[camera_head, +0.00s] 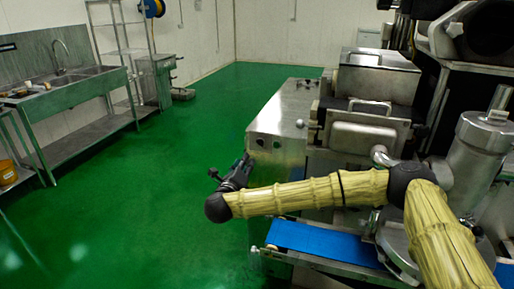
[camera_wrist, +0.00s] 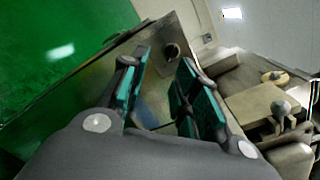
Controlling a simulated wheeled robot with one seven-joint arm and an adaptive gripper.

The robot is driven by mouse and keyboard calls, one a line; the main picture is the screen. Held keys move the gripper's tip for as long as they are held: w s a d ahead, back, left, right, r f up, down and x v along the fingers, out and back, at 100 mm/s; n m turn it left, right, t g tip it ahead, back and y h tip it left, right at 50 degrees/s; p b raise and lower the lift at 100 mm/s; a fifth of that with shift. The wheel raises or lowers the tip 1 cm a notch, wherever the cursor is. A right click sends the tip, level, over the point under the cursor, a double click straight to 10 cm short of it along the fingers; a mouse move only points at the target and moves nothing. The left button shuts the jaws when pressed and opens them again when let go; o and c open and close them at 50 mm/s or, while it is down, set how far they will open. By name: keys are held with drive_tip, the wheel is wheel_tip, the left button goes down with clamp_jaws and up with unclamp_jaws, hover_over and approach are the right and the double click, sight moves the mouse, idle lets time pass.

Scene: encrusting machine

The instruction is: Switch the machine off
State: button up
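The steel encrusting machine (camera_head: 283,118) stands right of centre in the head view. In the wrist view its metal panel (camera_wrist: 188,28) lies beyond my fingers, tilted in the picture. A round, dark-rimmed knob (camera_wrist: 172,52) sits on that panel, just beyond the gap between my fingertips. My gripper (camera_wrist: 162,62) is open, its two teal-padded fingers apart with nothing between them. In the head view my gripper (camera_head: 240,168) is beside the machine's left front corner, close to the panel. I cannot tell whether it touches. The knob's setting is too small to read.
A blue conveyor belt (camera_head: 325,243) runs below my arm. A steel lidded box (camera_head: 361,134) and a vertical cylinder (camera_head: 478,150) stand on the machine's right. Open green floor (camera_head: 170,190) lies to the left, with a sink bench (camera_head: 75,88) farther off.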

sight(258, 143)
drive_tip(key=shift+m+h, duration=0.5)
drive_tip(key=shift+m, duration=0.2)
drive_tip(key=p+x, duration=0.1)
drive_tip(key=x, duration=0.2)
drive_tip(key=r+p+x, duration=0.1)
drive_tip(key=x, duration=0.3)
drive_tip(key=d+p+x, duration=0.1)
drive_tip(key=x, duration=0.2)
drive_tip(key=shift+w+d+r, duration=0.1)
drive_tip(key=shift+w+r, duration=0.05)
drive_tip(key=shift+r, duration=0.25)
drive_tip(key=shift+p+x, duration=0.4)
drive_tip(key=shift+x, duration=0.4)
drive_tip(key=shift+f, duration=0.15)
clamp_jaws()
